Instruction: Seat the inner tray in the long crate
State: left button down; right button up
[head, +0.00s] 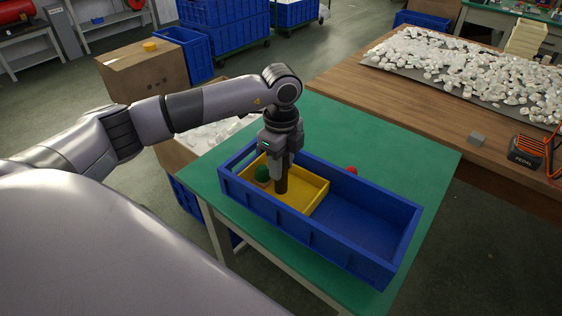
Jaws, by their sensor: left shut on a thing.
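The long blue crate (392,215) stands on the green table with its open top up. The yellow inner tray (318,199) is inside the left part of the crate, its rim near the crate's rim height. I cannot tell whether its bottom touches the crate floor. A green round item (262,173) sits in the tray's left corner. My left gripper (281,184) points straight down at the tray's far side, shut on the tray wall, with a dark finger inside the tray. The grip itself is partly hidden. My right gripper is not in view.
The right part of the crate is empty. A small red object (351,170) shows just behind the crate's far wall. The green table top (335,122) is clear behind the crate. A wooden table (405,105) with white pieces stands beyond, and a cardboard box (145,75) stands at left.

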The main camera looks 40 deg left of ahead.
pick_arm(q)
jog(key=c, duration=0.7)
grip_release()
notch_tip(320, 180, up, 7)
jog(key=shift+r+b, duration=0.15)
jog(key=shift+b, duration=0.25)
jog(key=shift+c, duration=0.4)
